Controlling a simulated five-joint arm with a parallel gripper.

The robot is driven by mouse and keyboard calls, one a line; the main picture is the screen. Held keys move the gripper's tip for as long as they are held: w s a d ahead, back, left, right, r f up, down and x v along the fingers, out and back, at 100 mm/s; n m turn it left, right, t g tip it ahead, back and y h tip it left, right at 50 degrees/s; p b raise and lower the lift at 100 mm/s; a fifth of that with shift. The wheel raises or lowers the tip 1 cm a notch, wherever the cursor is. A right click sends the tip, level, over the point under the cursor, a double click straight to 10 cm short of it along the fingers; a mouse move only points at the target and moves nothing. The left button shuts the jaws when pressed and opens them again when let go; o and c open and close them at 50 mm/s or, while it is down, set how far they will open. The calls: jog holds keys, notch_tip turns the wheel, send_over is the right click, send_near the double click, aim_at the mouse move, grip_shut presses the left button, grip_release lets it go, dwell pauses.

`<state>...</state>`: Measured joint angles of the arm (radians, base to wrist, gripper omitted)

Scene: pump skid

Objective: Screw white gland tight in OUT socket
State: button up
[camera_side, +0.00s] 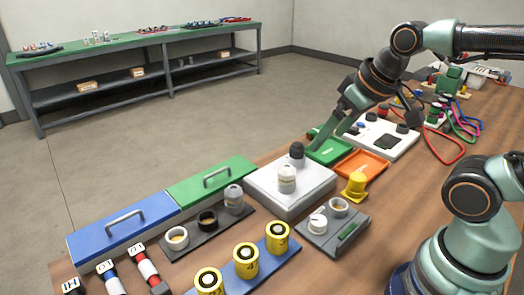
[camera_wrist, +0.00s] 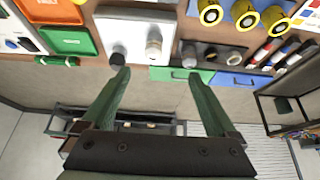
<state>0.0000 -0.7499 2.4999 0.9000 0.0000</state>
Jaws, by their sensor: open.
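A white box (camera_side: 270,192) stands on the wooden table. A white gland (camera_side: 287,178) stands upright on its near part; a black-capped one (camera_side: 297,152) stands on its far part. In the wrist view the white gland (camera_wrist: 153,43) and the black-capped one (camera_wrist: 117,56) show on the box (camera_wrist: 135,22). My gripper (camera_wrist: 157,73) is open and empty, its green fingers wide apart. In the side view my gripper (camera_side: 318,138) is above and behind the box, clear of the white gland. I cannot read any OUT label, nor tell how deep the white gland sits.
Blue (camera_side: 122,228) and green (camera_side: 210,181) lidded boxes with handles lie left of the white box. A black holder (camera_side: 205,226) with several round parts is in front. Green (camera_side: 329,151) and orange (camera_side: 362,164) trays and a yellow part (camera_side: 354,186) lie to the right.

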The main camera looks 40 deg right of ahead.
dwell(0.3)
jog(key=n+g, duration=0.6)
jog(key=n, duration=1)
send_near(286, 167)
notch_tip(286, 167, down, 11)
jog(key=shift+s+f, duration=0.1)
jog(key=shift+f, duration=0.15)
jog(key=c, duration=1.4)
jog(key=m, duration=0.4)
jog(key=shift+m, duration=0.4)
jog(key=m, duration=0.4)
jog(key=shift+a+m, duration=0.1)
jog(key=shift+m, duration=0.2)
jog(key=shift+s, duration=0.1)
